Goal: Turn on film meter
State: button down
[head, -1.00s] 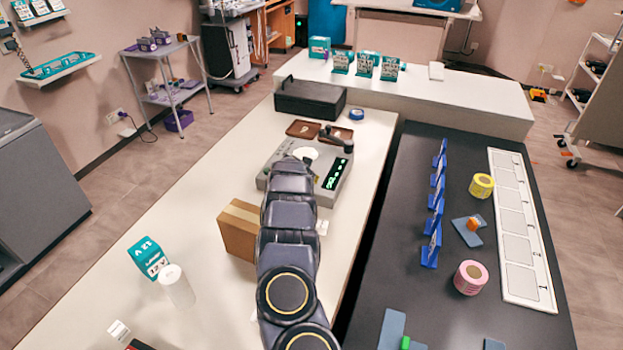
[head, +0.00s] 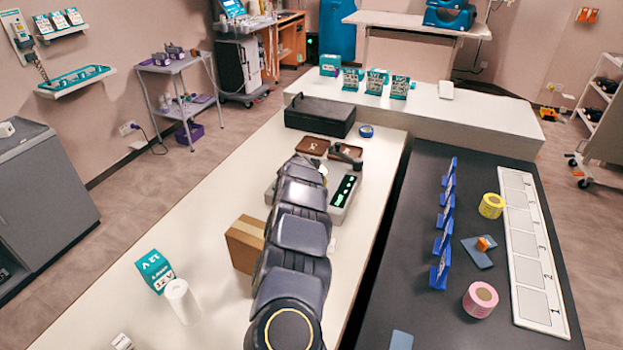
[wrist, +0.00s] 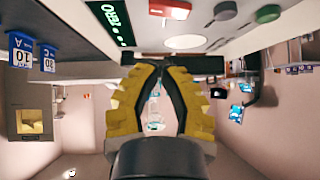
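The film meter (head: 339,211) is a pale grey box on the white bench, with a green-lit display (head: 345,189) on its right and a dark arm (head: 347,155) at its far end. My arm covers its left and middle in the head view. The wrist view shows the meter's panel (wrist: 145,36) upside down along the top, with the display (wrist: 108,18), a red button (wrist: 170,9), a grey knob (wrist: 225,10) and a green button (wrist: 267,13). My gripper (wrist: 161,68) has its yellow fingertips together, with nothing visible between them. A dark bar lies just beyond the tips; contact cannot be told.
A cardboard box (head: 243,246) stands beside my arm. A black case (head: 320,115), brown trays (head: 312,146) and a blue tape roll (head: 366,131) lie beyond the meter. A white roll (head: 181,300) and teal box (head: 155,270) stand nearer. The dark bench holds blue stands (head: 440,265).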

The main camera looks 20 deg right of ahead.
jog(key=v, duration=0.7)
jog(key=shift+s+a+r, duration=0.15)
jog(key=shift+s, duration=0.1)
dwell(0.6)
jog(key=s+a+r+n+g+y, duration=0.2)
jog(key=s+a+r+n+y, duration=0.35)
jog(key=s+a+r, duration=0.75)
jog(key=s+a+n+g, duration=0.1)
jog(key=s+n+g, duration=0.1)
jog(key=s, duration=1.4)
jog(key=s+a+f+n+g, duration=0.1)
jog(key=s+g, duration=0.3)
jog(key=s, duration=1.3)
jog(key=shift+s+a+f+n+g, duration=0.15)
jog(key=shift+a+f+n+g, duration=0.15)
jog(key=shift+n+g, duration=0.15)
